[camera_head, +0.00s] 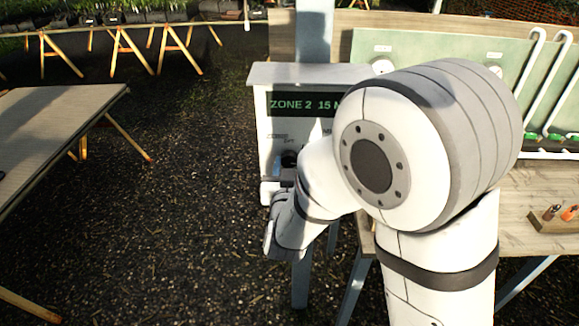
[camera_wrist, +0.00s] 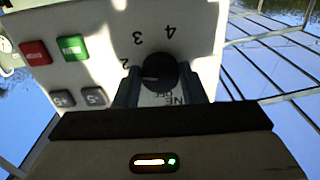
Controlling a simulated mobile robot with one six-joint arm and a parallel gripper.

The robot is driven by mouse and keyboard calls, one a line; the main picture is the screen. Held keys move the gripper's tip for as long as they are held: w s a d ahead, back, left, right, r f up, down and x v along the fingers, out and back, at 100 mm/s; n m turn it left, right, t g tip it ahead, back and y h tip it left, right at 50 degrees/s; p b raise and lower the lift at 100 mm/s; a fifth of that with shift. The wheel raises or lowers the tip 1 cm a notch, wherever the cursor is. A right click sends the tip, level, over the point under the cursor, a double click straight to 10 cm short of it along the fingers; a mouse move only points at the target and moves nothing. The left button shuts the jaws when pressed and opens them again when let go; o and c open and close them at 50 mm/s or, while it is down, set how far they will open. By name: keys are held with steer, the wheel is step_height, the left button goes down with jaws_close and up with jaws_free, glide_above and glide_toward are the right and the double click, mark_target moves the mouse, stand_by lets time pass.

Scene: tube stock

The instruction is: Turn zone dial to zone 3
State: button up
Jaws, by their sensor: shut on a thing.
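The zone dial (camera_wrist: 160,68) is a black round knob on a white control panel. My gripper (camera_wrist: 160,82) is shut on it, with one finger on each side. The numerals 2, 3 and 4 appear upside down around the knob in the wrist view, with 2 at its left. A faint light mark on the knob is on its left side, towards the 2. In the head view, the control box (camera_head: 265,76) has a lit display (camera_head: 290,105) reading "ZONE 2 15 M", its right end hidden by my arm. The dial is mostly hidden there.
In the wrist view, a red button (camera_wrist: 35,52), a green button (camera_wrist: 73,48) and two grey buttons sit beside the dial. In the head view, a wooden bench (camera_head: 530,190) with a small rack stands right of the box. A table (camera_head: 50,115) stands at left, with open gravel between.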

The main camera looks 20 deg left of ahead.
steer(key=shift+f+b, duration=0.2)
steer(key=shift+b, duration=0.45)
steer(key=m+b, duration=0.1)
steer(key=b, duration=0.1)
steer(key=shift+f+b, duration=0.15)
steer(key=shift+b, duration=0.15)
steer(key=m+b, duration=0.3)
steer(key=b, duration=0.2)
steer(key=shift+f, duration=0.1)
steer(key=m+b, duration=0.3)
steer(key=b, duration=0.2)
steer(key=m+b, duration=0.1)
steer(key=b, duration=0.1)
steer(key=m+b, duration=0.1)
steer(key=shift+r+m+b, duration=0.35)
steer(key=shift+r+m, duration=0.05)
steer(key=shift+a, duration=0.1)
steer(key=shift+r, duration=0.1)
steer(key=o, duration=1)
